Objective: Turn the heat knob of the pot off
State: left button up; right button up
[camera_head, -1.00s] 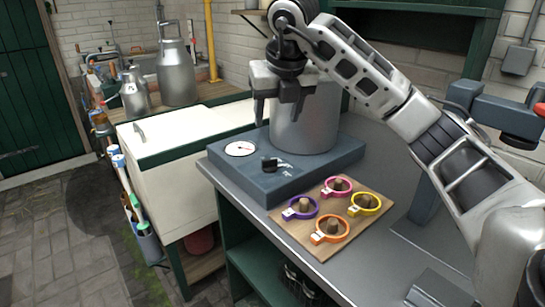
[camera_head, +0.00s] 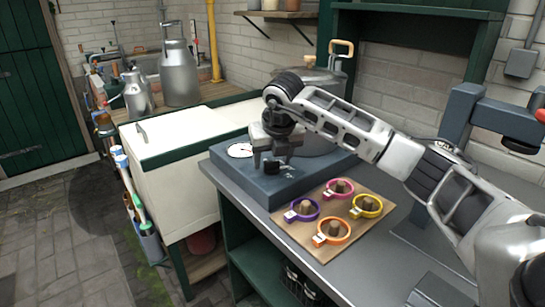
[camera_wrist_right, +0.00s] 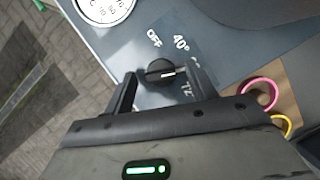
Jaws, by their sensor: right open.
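The pot (camera_head: 318,78) is a metal vessel on a blue-grey heating base (camera_head: 240,174), partly hidden behind my right arm. The black heat knob (camera_head: 271,168) is on the base's front face. In the right wrist view the knob (camera_wrist_right: 160,72) has a pale pointer line directed to the right, with OFF and 40° printed beyond it. My right gripper (camera_head: 272,166) is open at the knob. Its fingers (camera_wrist_right: 160,88) stand on either side of the knob, with gaps visible. My left gripper is not in view.
A white dial gauge (camera_head: 240,150) is on the base left of the knob. A wooden board (camera_head: 312,248) with several coloured rings on pegs lies in front of the base. A white chest (camera_head: 178,150) stands to the left. Metal churns (camera_head: 178,75) stand behind.

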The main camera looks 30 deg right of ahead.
jog(key=c, duration=1)
